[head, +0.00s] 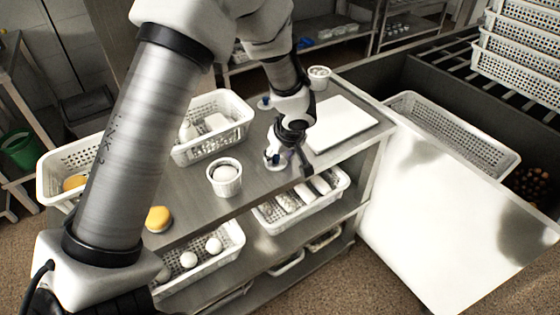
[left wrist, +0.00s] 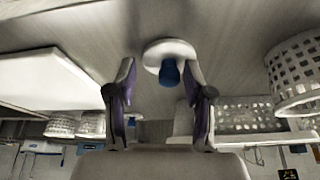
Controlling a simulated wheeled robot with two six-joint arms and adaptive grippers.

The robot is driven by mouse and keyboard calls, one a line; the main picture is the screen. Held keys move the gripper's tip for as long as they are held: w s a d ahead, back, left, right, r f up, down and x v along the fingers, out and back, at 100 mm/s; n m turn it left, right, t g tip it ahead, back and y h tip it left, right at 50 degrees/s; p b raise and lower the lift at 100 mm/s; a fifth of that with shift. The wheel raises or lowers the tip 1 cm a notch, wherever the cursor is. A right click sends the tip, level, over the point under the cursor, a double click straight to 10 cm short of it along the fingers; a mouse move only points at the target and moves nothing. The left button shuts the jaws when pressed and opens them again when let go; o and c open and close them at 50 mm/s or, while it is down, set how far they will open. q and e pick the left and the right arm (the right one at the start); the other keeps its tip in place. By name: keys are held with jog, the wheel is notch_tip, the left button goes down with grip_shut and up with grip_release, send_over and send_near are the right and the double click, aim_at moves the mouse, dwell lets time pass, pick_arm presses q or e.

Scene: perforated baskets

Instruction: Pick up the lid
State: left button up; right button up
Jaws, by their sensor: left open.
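A round white lid with a blue knob (left wrist: 168,58) lies on the metal tabletop. In the left wrist view it is between and just beyond the fingertips of my left gripper (left wrist: 165,85). The gripper is open, with both fingers apart from the knob. My right gripper is not in view.
A white board (head: 342,124) lies to the right. A white basket (head: 211,128) is behind the cup. A yellow-topped item (head: 159,219) is at the front left. Baskets of white items (head: 300,203) sit below.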

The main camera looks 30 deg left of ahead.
pick_arm(q)
jog(key=shift+s+a+r, duration=0.2)
jog(key=shift+s, duration=0.05)
jog(key=shift+c, duration=1.1)
jog(key=shift+s+a+r, duration=0.1)
jog(key=shift+s, duration=0.15)
jog(key=c, duration=0.6)
grip_shut()
jog(key=shift+w, duration=0.1)
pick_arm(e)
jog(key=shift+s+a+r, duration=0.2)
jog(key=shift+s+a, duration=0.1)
